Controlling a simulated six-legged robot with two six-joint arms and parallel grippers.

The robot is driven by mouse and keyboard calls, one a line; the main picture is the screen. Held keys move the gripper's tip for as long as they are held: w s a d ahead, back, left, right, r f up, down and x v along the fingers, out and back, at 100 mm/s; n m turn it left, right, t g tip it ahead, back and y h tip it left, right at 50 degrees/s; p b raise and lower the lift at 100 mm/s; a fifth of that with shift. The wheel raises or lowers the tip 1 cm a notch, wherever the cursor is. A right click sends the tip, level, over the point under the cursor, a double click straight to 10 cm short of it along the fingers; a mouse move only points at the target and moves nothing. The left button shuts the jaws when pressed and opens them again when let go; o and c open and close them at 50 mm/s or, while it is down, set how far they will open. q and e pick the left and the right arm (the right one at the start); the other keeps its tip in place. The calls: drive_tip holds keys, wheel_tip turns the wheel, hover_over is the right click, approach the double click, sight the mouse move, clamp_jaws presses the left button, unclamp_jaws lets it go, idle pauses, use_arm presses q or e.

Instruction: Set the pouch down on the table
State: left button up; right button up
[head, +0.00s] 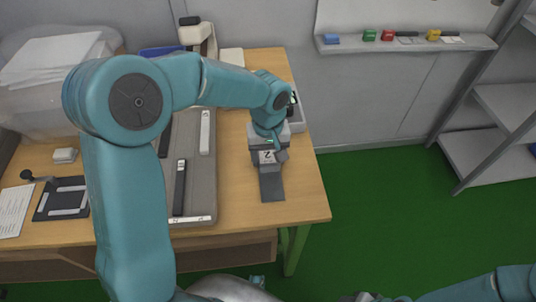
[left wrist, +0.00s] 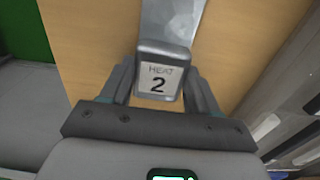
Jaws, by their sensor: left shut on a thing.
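The pouch (head: 271,187) is a flat grey strip with a pale label block at its near-gripper end. In the left wrist view the pouch (left wrist: 172,20) looks silvery, and its label reads "HEAT 2". My left gripper (head: 267,156) is shut on the labelled end, with a finger on either side. The pouch is over the right part of the wooden table (head: 302,196); I cannot tell whether it touches the top. My right gripper (head: 372,297) shows only partly at the bottom edge, and its jaws are unclear.
A grey tray (head: 205,180) with dark and white strips lies left of the pouch. A grey bin (head: 297,112) stands behind my left gripper. A black device (head: 62,200) and a paper sheet (head: 14,208) lie at the left. Bare wood lies around the pouch, near the table's right edge.

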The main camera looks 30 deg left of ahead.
sight(268, 158)
use_arm(q)
drive_tip(key=o, duration=1)
drive_tip(key=shift+f, duration=0.1)
drive_tip(key=shift+o, duration=0.2)
drive_tip(key=shift+r, duration=0.3)
wheel_tip(268, 158, up, 12)
drive_tip(key=p, duration=0.1)
drive_tip(key=shift+f+p, duration=0.15)
drive_tip(key=shift+p, duration=0.2)
